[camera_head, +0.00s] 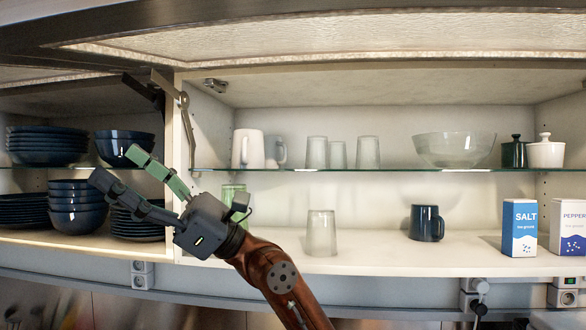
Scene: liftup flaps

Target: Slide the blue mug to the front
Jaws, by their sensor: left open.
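The dark blue mug (427,224) stands upright on the lower cabinet shelf (375,254), right of centre. My left gripper (115,166) is open and empty, its two fingers pointing up and left. It is in front of the left part of the cabinet, near the dark bowls and well to the left of the mug. Nothing hides the mug. My right gripper is not in view.
A clear glass (321,233) stands left of the mug; a greenish glass (233,198) is partly hidden by my gripper. Salt (520,228) and pepper (568,228) boxes stand to the right. A glass shelf (390,170) runs above. The flap (300,40) is raised.

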